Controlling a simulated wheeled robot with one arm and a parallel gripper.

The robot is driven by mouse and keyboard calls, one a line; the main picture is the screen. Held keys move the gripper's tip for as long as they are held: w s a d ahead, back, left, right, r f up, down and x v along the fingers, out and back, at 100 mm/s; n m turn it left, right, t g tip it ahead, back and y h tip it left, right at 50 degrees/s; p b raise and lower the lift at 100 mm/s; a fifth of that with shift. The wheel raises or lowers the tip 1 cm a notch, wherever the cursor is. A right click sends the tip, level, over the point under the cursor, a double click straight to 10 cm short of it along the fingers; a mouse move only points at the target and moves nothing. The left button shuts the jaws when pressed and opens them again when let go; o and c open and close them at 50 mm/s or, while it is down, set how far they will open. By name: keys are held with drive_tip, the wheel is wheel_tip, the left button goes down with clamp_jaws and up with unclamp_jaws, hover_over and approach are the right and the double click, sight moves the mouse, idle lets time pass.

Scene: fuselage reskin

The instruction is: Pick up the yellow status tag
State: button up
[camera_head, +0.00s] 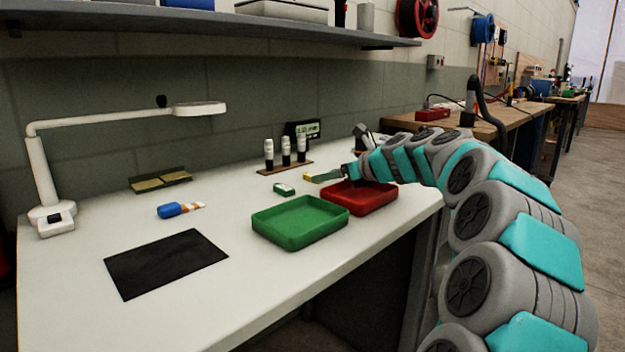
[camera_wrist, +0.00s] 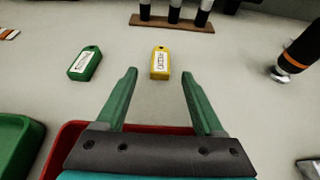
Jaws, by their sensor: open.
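The yellow status tag (camera_wrist: 160,63) lies flat on the white table in the wrist view, with a white label and a hole at its far end. It is ahead of my gripper (camera_wrist: 160,85), roughly centred between the two green fingers. The fingers are apart and empty, and the tag is beyond their tips. In the head view my gripper (camera_head: 327,177) reaches over the red tray's back edge, and a bit of the yellow tag (camera_head: 308,178) shows just past it. A green status tag (camera_wrist: 85,63) lies to the left; it also shows in the head view (camera_head: 284,189).
A red tray (camera_head: 384,205) lies under my gripper, with a green tray (camera_head: 262,238) to its left. A wooden rack (camera_wrist: 172,23) of bottles stands behind the tag. A black and orange tool (camera_wrist: 300,52) is at the right. Bare table surrounds the yellow tag.

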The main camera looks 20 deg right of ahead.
drive_tip(key=x, duration=0.2)
drive_tip(key=shift+w+a+f, duration=0.15)
drive_tip(key=shift+w+f, duration=0.05)
drive_tip(key=shift+w, duration=0.15)
clamp_jaws()
drive_tip(key=shift+r, duration=0.1)
